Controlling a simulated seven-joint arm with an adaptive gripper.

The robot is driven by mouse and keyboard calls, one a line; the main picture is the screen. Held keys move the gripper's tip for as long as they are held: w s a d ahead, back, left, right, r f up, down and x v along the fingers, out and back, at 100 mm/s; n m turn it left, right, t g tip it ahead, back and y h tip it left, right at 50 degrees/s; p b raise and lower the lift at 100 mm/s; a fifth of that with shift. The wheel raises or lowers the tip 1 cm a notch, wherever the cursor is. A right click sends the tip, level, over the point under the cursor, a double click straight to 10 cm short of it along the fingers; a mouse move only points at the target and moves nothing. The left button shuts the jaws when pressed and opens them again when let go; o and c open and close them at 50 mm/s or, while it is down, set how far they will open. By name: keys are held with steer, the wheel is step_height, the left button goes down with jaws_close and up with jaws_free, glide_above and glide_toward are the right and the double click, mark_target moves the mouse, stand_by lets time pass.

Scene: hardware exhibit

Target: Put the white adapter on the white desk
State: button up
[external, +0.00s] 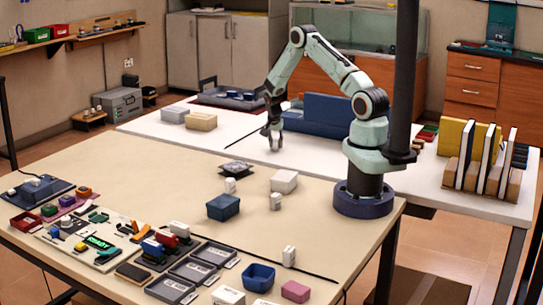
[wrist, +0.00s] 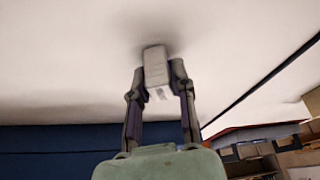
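My gripper (external: 274,134) is low over the white desk (external: 235,150), in front of a large blue bin. In the wrist view, my gripper (wrist: 157,72) has its fingers on both sides of a white adapter (wrist: 155,60) and is shut on it. The adapter's prongs point back toward the camera. Its far end is close to the white surface, with a soft shadow around it; I cannot tell whether it touches. In the external view the adapter is small and partly hidden by the fingers.
The blue bin (external: 325,112) stands right beside my gripper. A blue tray (external: 228,98) and pale boxes (external: 201,122) are on the desk's left part. Books (external: 470,155) stand at right. The beige table (external: 150,165) in front holds small white blocks (external: 276,201), bins and trays.

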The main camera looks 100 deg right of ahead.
steer(key=o, duration=0.3)
steer(key=v, duration=1.2)
steer(key=w+a+r+n+t+y, duration=0.1)
steer(key=w+a+r+n, duration=0.25)
steer(key=a, duration=0.45)
steer(key=w+a+r+n+t+y, duration=0.1)
steer(key=w+a+r+n, duration=0.25)
steer(key=a, duration=0.55)
steer(key=w+a+r+n+t+y, duration=0.1)
steer(key=w+a+r+n, duration=0.25)
steer(key=a, duration=0.45)
steer(key=s+a+r+n+y, duration=0.1)
steer(key=s+a+n, duration=0.5)
steer(key=a, duration=0.3)
steer(key=s+a+r+n+g+y, duration=0.1)
steer(key=s+a+n, duration=0.5)
steer(key=a, duration=0.3)
steer(key=shift+r+n, duration=0.2)
steer(key=shift+n, duration=0.45)
